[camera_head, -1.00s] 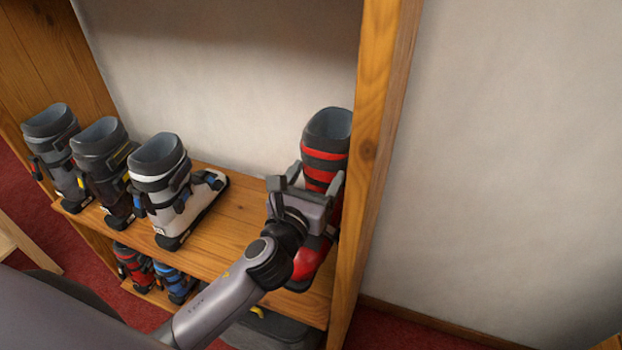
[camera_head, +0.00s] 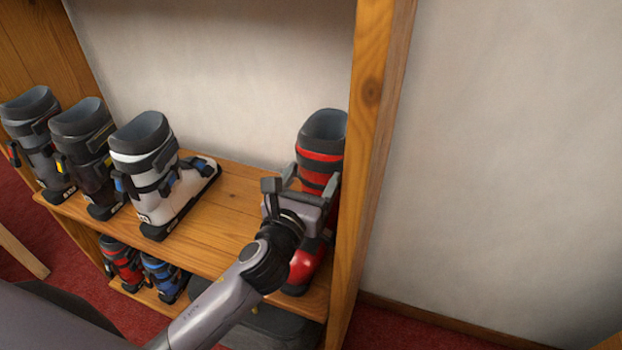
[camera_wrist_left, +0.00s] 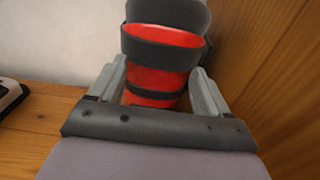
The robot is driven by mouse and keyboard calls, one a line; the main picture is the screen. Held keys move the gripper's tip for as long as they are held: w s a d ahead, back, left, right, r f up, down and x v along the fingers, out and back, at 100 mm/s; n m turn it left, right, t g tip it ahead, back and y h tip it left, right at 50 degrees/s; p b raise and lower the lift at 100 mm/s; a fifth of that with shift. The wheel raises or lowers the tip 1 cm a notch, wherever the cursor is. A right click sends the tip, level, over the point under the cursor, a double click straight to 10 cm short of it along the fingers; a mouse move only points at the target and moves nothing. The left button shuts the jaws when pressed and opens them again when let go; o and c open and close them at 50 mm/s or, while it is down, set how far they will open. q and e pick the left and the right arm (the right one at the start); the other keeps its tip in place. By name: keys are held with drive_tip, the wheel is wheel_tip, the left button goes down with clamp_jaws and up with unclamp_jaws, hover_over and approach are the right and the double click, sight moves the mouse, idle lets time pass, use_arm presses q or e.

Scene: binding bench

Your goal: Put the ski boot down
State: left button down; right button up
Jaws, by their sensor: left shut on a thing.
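The red and black ski boot (camera_head: 307,265) stands upright at the right end of the wooden shelf (camera_head: 222,235), close beside the right side panel. My left gripper (camera_head: 305,183) is shut on the boot around its shaft, with the gripper body hiding the middle of the boot. In the left wrist view, the two fingers lie on either side of the red boot shaft (camera_wrist_left: 160,52). The sole appears to be at the shelf surface, but I cannot tell if it bears on it. My right gripper is not in view.
A white boot (camera_head: 155,190), a black boot (camera_head: 88,150) and a grey boot (camera_head: 38,140) stand on the shelf's left part. Bare shelf lies between the white and red boots. The side panel (camera_head: 370,150) is close on the right. Smaller red and blue boots (camera_head: 163,278) are below.

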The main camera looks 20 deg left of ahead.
use_arm(q)
drive_tip(key=shift+f+b, duration=0.2)
drive_tip(key=shift+b, duration=0.15)
idle(0.5)
drive_tip(key=shift+c, duration=0.6)
unclamp_jaws()
drive_tip(key=shift+o, duration=0.6)
drive_tip(key=shift+f, duration=0.35)
drive_tip(key=s+a+f+n+g+p, duration=0.1)
drive_tip(key=s+f+n+g+p, duration=0.1)
drive_tip(key=s+n, duration=0.5)
drive_tip(key=s+a+f+n+g+h+p, duration=0.1)
drive_tip(key=s+f+n+p, duration=0.4)
drive_tip(key=n, duration=1)
drive_tip(key=s+a+f+n+g+p, duration=0.2)
drive_tip(key=s+f+n+g+p, duration=0.2)
drive_tip(key=s+n, duration=0.6)
drive_tip(key=shift+a+f+n+h, duration=0.15)
drive_tip(key=shift+a+n+h, duration=0.15)
drive_tip(key=shift+n, duration=0.8)
